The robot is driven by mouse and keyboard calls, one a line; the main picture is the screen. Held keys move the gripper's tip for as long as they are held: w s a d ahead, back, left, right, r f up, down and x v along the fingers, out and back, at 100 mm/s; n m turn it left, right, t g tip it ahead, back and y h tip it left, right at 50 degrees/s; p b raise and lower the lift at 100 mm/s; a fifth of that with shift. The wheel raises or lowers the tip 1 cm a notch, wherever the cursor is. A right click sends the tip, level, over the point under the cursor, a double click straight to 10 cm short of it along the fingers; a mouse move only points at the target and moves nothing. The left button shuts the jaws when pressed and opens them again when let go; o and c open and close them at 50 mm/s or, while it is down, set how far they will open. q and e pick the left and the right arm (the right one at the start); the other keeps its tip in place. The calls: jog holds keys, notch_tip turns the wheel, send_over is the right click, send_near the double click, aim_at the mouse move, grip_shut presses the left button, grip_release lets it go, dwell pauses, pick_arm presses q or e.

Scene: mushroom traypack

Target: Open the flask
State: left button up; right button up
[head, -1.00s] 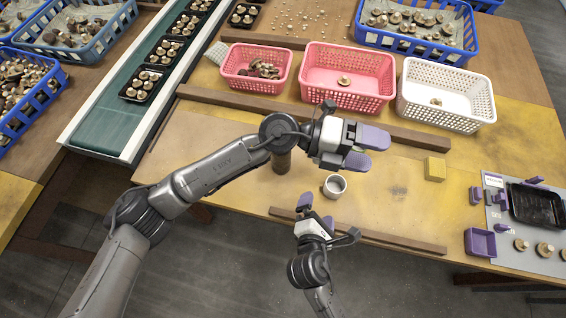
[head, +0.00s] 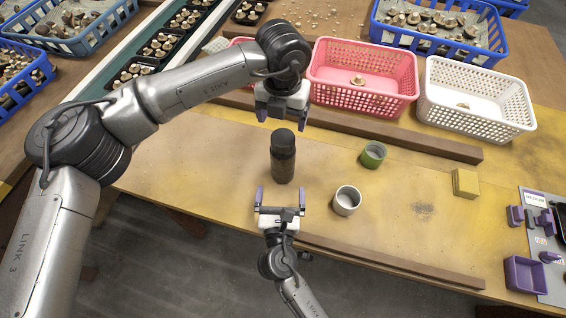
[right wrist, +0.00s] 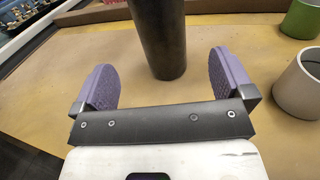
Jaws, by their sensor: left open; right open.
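The dark flask (head: 283,160) stands upright on the yellow-stained table, with a black cap (head: 283,137) on top. My left gripper (head: 280,122) is open just above and behind the cap in the head view; whether it touches the cap is unclear. My right gripper (head: 280,192) is open on the near side of the flask, its purple fingers pointing towards it. In the right wrist view the flask body (right wrist: 160,35) stands ahead, between the lines of the two fingers (right wrist: 160,82), and its top is out of frame.
A white cup (head: 347,200) and a green cup (head: 373,154) stand right of the flask. A yellow sponge-like block (head: 465,183) lies farther right. Wooden strips (head: 390,268) run along the table. Pink (head: 362,93) and white (head: 480,118) baskets stand behind.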

aim_at(282, 171)
jog(key=w, duration=1)
jog(key=shift+d, duration=0.3)
jog(key=shift+c, duration=0.3)
